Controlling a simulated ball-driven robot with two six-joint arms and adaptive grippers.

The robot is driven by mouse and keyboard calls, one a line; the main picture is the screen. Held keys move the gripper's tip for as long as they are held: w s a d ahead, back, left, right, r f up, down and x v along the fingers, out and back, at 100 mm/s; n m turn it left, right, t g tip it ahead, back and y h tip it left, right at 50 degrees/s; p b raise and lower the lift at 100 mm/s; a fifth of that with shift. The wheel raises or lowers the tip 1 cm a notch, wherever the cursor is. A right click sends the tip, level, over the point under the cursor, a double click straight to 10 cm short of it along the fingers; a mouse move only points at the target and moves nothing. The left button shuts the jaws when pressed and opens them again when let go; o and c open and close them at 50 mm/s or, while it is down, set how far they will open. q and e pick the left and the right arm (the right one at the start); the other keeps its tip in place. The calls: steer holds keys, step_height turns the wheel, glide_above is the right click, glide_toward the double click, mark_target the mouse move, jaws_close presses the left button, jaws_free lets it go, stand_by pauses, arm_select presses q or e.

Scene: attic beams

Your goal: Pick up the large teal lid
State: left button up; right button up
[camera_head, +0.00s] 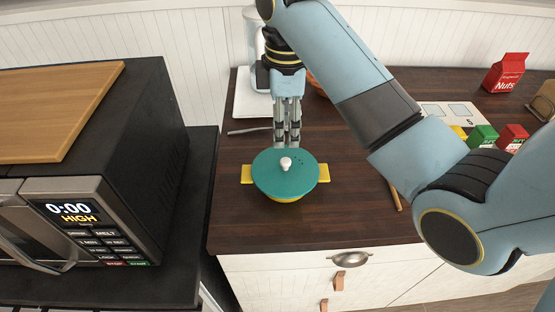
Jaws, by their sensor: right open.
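The large teal lid (285,176) is round, with a white knob (285,163) at its centre. It sits level on a yellow pot (246,174) whose two side handles stick out left and right. The pot stands on the dark wooden counter near its front edge. My right gripper (287,142) points down over the lid's far edge, just behind the knob in the picture. Its fingers are open with nothing between them. I cannot tell whether the fingertips touch the lid. My left gripper is not in view.
A black microwave (105,135) with a wooden board (60,105) on top stands at left. A white appliance (246,95) is behind my gripper. A red Nuts carton (506,73) and small green (482,136) and red boxes (512,137) are at right. A wooden utensil (395,196) lies right of the pot.

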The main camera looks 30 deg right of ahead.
mark_target(286, 160)
steer(key=f, duration=0.3)
steer(key=shift+s+f+p, duration=0.15)
steer(key=shift+s+p, duration=0.15)
steer(key=shift+f, duration=0.35)
step_height(286, 160, down, 4)
steer(key=shift+s+a+r+p, duration=0.15)
steer(key=shift+p, duration=0.55)
steer(key=shift+f, duration=0.55)
steer(key=shift+c, duration=1.2)
steer(key=c, duration=0.4)
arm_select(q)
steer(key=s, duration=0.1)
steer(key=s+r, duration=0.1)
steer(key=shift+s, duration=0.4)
arm_select(e)
jaws_close()
